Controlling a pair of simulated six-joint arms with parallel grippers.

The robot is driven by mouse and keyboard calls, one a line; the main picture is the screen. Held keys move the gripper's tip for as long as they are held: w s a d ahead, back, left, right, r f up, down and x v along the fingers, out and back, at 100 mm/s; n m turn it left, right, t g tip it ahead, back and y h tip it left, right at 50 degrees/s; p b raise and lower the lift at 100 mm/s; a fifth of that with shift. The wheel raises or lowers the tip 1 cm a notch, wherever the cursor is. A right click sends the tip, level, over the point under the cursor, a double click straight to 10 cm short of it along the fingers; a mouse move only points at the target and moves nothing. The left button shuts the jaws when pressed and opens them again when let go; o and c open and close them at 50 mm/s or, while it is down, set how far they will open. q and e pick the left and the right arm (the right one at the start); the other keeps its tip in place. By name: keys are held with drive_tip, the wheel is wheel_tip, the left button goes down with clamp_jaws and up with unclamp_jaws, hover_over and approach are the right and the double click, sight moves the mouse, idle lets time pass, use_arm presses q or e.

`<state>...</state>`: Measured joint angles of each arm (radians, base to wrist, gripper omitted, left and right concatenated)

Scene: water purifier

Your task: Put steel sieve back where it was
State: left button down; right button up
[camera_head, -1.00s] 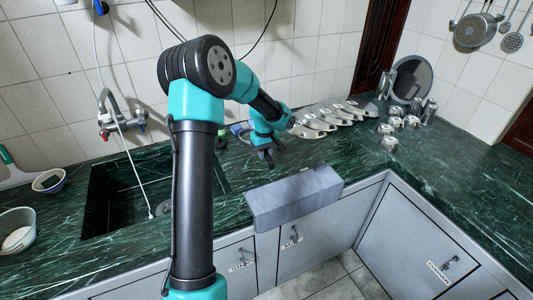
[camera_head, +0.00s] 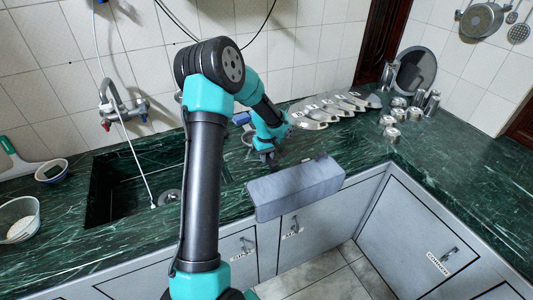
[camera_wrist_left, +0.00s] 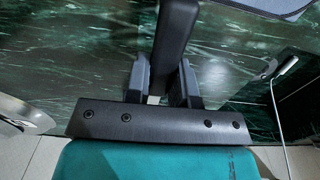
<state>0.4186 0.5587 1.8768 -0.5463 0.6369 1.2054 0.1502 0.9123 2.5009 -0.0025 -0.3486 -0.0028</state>
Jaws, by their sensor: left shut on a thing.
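A round dark disc with a pale rim (camera_head: 414,72) leans at the back wall. A perforated steel skimmer (camera_head: 519,33) hangs on the right wall. My right gripper is not in view.
Several metal scoops (camera_head: 335,106) lie behind, with steel cups (camera_head: 397,115) at right. The sink (camera_head: 125,198) is at left.

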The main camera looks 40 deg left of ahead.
use_arm(q)
drive_tip(key=shift+f, duration=0.35)
idle(0.5)
drive_tip(key=c, duration=0.9)
unclamp_jaws()
drive_tip(key=shift+r, duration=0.1)
wheel_tip(320, 180, up, 17)
drive_tip(key=shift+r, duration=0.1)
